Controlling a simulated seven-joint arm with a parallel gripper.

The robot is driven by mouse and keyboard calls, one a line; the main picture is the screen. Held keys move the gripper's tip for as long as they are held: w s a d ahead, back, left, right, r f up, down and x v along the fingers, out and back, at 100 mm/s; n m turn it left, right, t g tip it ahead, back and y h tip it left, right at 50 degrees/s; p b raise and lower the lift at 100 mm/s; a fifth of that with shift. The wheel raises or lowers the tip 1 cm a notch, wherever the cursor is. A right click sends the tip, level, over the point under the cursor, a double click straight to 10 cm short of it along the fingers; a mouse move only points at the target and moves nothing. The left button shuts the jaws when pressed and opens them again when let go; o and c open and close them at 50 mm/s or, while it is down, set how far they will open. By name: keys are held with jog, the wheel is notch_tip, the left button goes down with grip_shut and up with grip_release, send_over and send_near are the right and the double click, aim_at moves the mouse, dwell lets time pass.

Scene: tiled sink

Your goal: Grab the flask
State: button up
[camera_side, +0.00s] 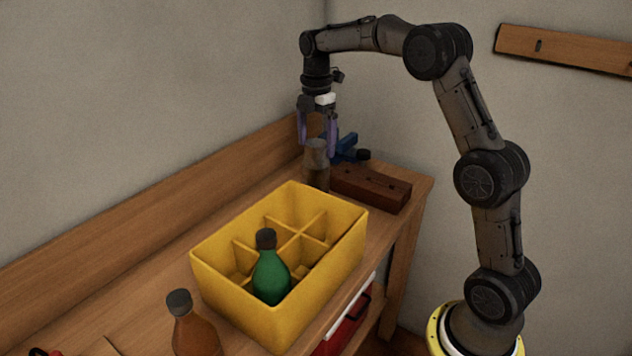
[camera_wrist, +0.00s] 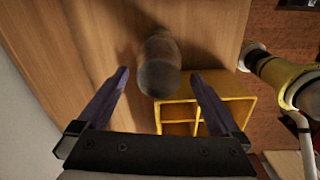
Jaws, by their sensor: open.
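A brown flask-like bottle with a dull grey top (camera_side: 317,172) stands upright on the wooden bench, behind the yellow crate. It also shows in the wrist view (camera_wrist: 159,62), between and beyond my finger tips. My gripper (camera_side: 317,148) points down over this bottle. Its two purple fingers are spread apart, one on each side of the bottle's top, and it holds nothing. In the wrist view my gripper (camera_wrist: 160,74) is open with a gap on both sides of the bottle. I cannot tell whether the finger tips reach below its top.
A yellow divided crate (camera_side: 222,284) holds a green bottle (camera_side: 270,277). An orange-brown bottle (camera_side: 192,330) stands in front. A dark red-brown block (camera_side: 372,188) and a blue clamp-like tool (camera_side: 347,147) lie close beside the flask. A wooden back board (camera_side: 150,212) runs along the wall.

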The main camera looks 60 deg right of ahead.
aim_at(316, 158)
jog(key=shift+f, duration=2.65)
jog(key=shift+r, duration=0.1)
grip_shut()
